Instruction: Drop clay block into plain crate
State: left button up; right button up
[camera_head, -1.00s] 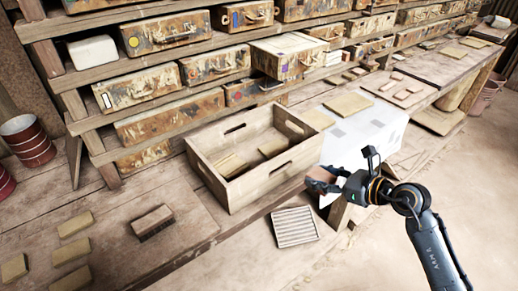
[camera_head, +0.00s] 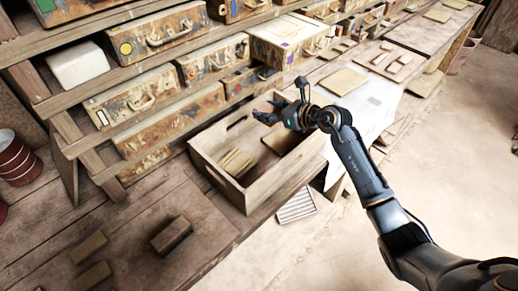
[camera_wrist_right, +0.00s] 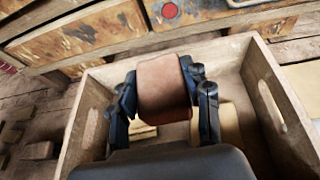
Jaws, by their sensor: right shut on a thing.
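The clay block (camera_wrist_right: 162,84) is reddish brown and sits between the two fingers of my right gripper (camera_wrist_right: 163,105) in the right wrist view. My right gripper (camera_head: 272,112) is shut on it and holds it above the plain wooden crate. The crate (camera_head: 224,185) stands open on the bench in the head view, and its walls frame the gripper in the right wrist view (camera_wrist_right: 90,122). In the head view the block is mostly hidden by the dark fingers. Tan slabs (camera_head: 237,162) lie inside the crate. My left gripper is not in view.
Shelves behind the crate hold several worn cases (camera_head: 156,32). A brown brick (camera_head: 171,235) lies on the bench at front left. A white sheet (camera_head: 365,112) and a tan slab (camera_head: 343,81) lie right of the crate. A slatted white piece (camera_head: 297,206) is below it.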

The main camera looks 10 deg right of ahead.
notch_tip(320, 180, down, 2)
jog(key=shift+f+b, duration=0.15)
jog(key=shift+b, duration=0.65)
notch_tip(320, 180, down, 3)
jog(key=shift+a+b, duration=0.15)
jog(key=shift+b, duration=1)
jog(key=o, duration=1.2)
jog(key=shift+o, duration=1.2)
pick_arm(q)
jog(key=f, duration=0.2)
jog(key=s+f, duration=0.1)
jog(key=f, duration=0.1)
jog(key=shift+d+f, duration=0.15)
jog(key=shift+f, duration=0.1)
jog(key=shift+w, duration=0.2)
pick_arm(e)
jog(key=v, duration=1.2)
